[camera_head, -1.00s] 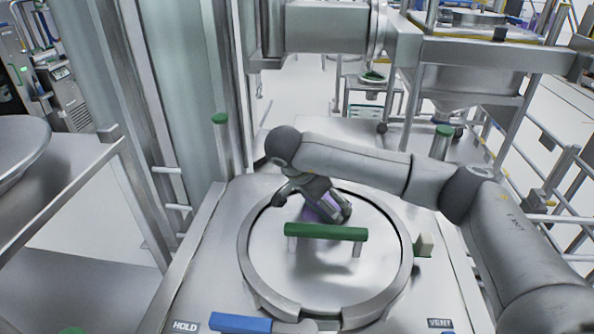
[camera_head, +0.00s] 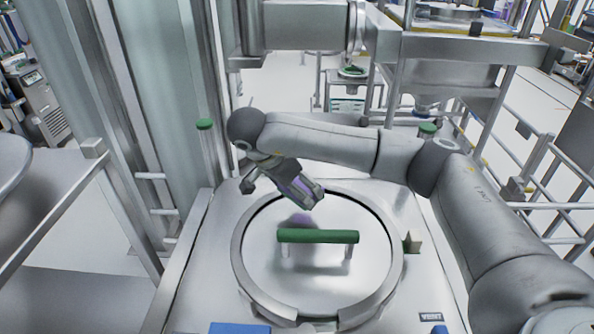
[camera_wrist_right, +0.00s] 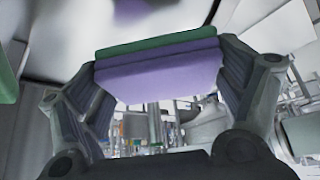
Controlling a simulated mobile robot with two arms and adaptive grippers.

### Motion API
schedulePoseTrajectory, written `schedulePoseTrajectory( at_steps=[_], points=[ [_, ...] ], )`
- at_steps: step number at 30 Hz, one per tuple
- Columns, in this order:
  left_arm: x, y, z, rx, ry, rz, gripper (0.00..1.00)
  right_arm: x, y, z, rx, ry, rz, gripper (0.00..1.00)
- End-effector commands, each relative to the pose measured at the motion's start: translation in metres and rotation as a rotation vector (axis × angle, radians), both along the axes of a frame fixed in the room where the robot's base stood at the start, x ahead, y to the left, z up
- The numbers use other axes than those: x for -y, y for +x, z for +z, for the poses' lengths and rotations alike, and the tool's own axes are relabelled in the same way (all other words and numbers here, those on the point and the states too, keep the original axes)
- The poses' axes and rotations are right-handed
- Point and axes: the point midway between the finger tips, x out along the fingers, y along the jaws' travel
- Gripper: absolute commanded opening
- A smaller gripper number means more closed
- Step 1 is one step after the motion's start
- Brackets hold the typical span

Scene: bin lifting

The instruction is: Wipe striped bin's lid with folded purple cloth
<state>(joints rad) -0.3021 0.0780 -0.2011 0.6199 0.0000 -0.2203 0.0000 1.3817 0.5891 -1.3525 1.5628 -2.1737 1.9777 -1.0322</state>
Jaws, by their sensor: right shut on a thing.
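The round metal lid (camera_head: 330,272) has a green bar handle (camera_head: 318,236) across its middle and sits in a ring on a steel top. No stripes are clear on it. My right gripper (camera_head: 312,198) is above the lid's far left rim, shut on the folded purple cloth (camera_head: 290,188). In the right wrist view the purple cloth (camera_wrist_right: 160,70) spans between the two fingers, with a green band along its upper edge. A faint purple patch (camera_head: 300,221) on the lid below looks like the cloth's reflection. My left gripper is out of view.
Green-topped posts stand at the far left (camera_head: 205,125) and far right (camera_head: 427,130) of the steel top. A small block (camera_head: 412,243) sits right of the lid. A blue piece (camera_head: 239,328) is at the near edge. A metal frame rises on the left.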

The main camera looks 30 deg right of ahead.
Motion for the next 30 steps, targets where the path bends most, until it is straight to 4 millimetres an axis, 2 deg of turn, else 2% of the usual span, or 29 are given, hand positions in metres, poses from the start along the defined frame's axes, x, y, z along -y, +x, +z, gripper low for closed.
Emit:
schedulePoseTrajectory(
  at_steps=[3, 9, 30],
  points=[
    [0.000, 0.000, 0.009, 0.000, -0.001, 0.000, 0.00, -0.002, 0.000, 0.015, 0.002, -0.001, 0.000, 0.66],
    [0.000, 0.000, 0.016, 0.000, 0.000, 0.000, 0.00, -0.003, -0.002, 0.027, -0.001, 0.000, -0.003, 0.66],
    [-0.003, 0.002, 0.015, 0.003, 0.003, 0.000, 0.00, -0.006, 0.002, 0.026, -0.001, 0.000, 0.032, 0.66]
  ],
)
